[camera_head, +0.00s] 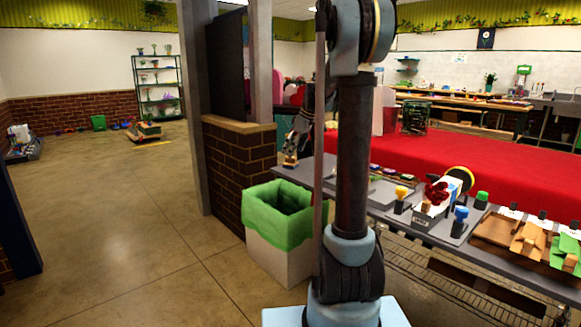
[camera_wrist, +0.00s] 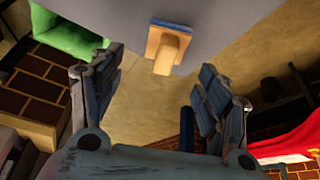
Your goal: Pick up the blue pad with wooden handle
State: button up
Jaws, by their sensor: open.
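The blue pad with wooden handle (camera_wrist: 168,46) lies on the grey table top in the wrist view, near the table's edge. Its blue part shows as a thin rim along the top, and the wooden handle points toward me. My gripper (camera_wrist: 156,72) is open and empty, with its two dark fingers on either side of the handle in the picture and apart from it.
A bin with a green liner (camera_head: 280,213) stands on the floor by the table's left end, beside a brick half-wall (camera_head: 238,160). Knobbed stamps, red flowers (camera_head: 437,192) and wood-handled pads (camera_head: 528,240) crowd the table's right part. Open floor lies left.

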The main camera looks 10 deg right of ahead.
jog(key=x, duration=0.4)
jog(key=shift+s+f, duration=0.3)
jog(key=shift+f, duration=0.2)
jog(key=c, duration=1.3)
jog(key=shift+o, duration=0.2)
notch_tip(320, 180, up, 10)
jog(key=shift+r, duration=0.1)
